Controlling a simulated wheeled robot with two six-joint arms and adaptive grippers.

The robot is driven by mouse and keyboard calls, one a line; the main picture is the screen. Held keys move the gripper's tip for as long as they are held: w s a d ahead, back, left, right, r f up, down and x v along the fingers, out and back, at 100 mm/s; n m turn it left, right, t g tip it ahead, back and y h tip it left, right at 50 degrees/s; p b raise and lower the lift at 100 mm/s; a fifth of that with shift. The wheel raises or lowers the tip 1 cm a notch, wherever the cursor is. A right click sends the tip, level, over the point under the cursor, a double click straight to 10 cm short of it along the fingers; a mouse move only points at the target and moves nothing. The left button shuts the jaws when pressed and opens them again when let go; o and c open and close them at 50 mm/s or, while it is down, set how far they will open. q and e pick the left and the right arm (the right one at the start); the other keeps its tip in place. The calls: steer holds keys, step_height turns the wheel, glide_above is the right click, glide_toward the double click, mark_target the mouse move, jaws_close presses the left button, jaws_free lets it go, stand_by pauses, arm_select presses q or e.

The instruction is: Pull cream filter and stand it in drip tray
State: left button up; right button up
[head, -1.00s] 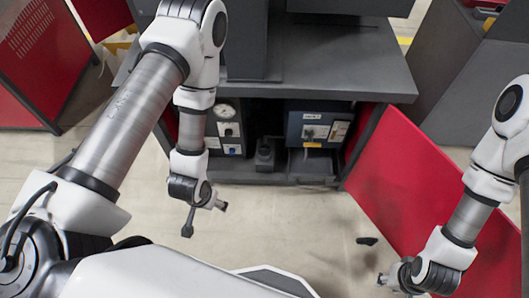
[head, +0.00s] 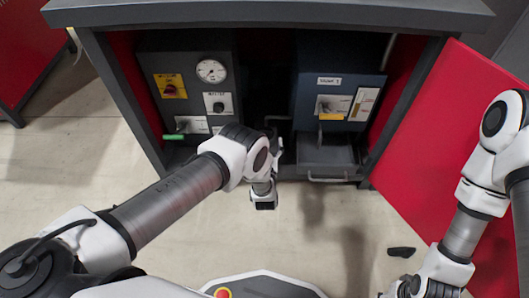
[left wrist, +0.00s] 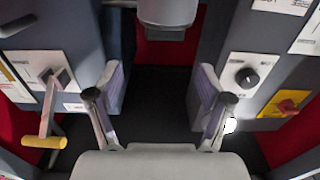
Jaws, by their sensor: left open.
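A pale cream-grey rounded body (left wrist: 168,12), which looks like the filter, shows at the top of the left wrist view, between the two cabinet units. In the head view I cannot make it out behind my arm. The dark drip tray (head: 325,174) with a front handle sits low under the blue unit. My left gripper (head: 270,178) is in front of the cabinet opening, left of the tray. The left wrist view shows its fingers (left wrist: 161,98) spread with nothing between them. My right gripper (head: 402,290) is partly cut off at the bottom edge.
The grey unit (head: 190,70) with gauge and switches stands left, the blue unit (head: 310,75) with a yellow-tipped lever (left wrist: 43,141) right. The red door (head: 440,150) stands open at right. Floor before the cabinet is clear.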

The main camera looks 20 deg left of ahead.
mark_target(266, 131)
arm_select(q)
steer(key=w+b, duration=0.1)
steer(key=w, duration=0.1)
steer(key=w+a+f+b, duration=0.1)
steer(key=w, duration=0.1)
steer(key=w+a+b, duration=0.1)
steer(key=w+b, duration=0.1)
steer(key=shift+w+a+f, duration=0.2)
steer(key=shift+w+f, duration=0.15)
steer(key=shift+w+r, duration=0.1)
steer(key=c, duration=1.3)
arm_select(e)
step_height(266, 131, down, 4)
steer(key=shift+f, duration=0.25)
